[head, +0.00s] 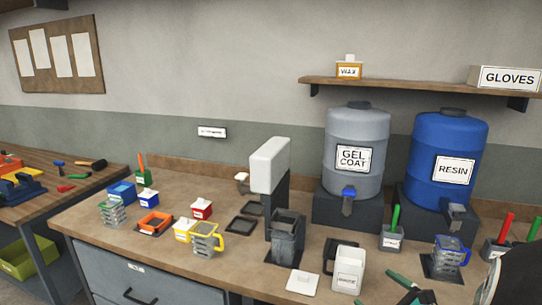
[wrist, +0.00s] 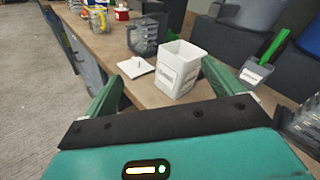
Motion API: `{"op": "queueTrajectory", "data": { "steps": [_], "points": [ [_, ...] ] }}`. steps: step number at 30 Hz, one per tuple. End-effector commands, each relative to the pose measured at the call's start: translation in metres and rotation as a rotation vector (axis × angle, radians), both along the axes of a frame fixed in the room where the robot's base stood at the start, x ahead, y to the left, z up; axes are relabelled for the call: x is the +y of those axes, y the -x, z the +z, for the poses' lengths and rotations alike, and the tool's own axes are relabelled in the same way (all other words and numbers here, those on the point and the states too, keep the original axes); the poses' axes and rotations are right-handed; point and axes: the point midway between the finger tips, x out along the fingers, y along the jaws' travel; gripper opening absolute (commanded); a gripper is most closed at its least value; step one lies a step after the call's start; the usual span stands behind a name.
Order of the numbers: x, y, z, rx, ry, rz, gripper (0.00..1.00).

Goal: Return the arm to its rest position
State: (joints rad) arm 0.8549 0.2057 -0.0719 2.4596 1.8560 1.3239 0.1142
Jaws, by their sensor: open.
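My gripper (head: 376,288) is at the lower right of the head view, at the bench's front edge, with its green fingers apart. In the wrist view my gripper (wrist: 163,72) is open, with one finger on each side of the picture. A white open-topped container with a label (head: 348,272) stands upright on the bench just ahead of it. In the wrist view the white container (wrist: 178,72) appears between the fingers, and no finger visibly touches it. The rest of my arm is mostly out of view.
A flat white lid (head: 302,282) lies beside the container. A dark device with a grey jug (head: 286,240) stands behind. The gel coat drum (head: 357,125) and blue resin drum (head: 445,135) stand at the back. A clear blue-handled jug (head: 448,258) is at right. Open floor (wrist: 35,110) shows left.

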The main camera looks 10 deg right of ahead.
Motion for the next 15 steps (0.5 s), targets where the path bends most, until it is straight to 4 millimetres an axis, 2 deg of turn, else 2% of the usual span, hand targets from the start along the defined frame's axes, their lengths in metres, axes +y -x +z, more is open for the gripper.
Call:
{"op": "queueTrajectory", "data": {
  "steps": [1,3,6,10,12,15],
  "points": [
    [0.038,-0.004,0.012,0.012,0.083,0.131,0.93],
    [0.085,0.001,0.019,0.038,0.208,0.311,0.93],
    [0.142,0.017,0.025,0.066,0.409,0.554,0.93],
    [0.195,0.050,0.027,0.083,0.701,0.838,0.93],
    [0.213,0.068,0.027,0.082,0.874,0.974,0.93],
    [0.226,0.092,0.030,0.067,1.139,1.144,0.93]
  ]
}}
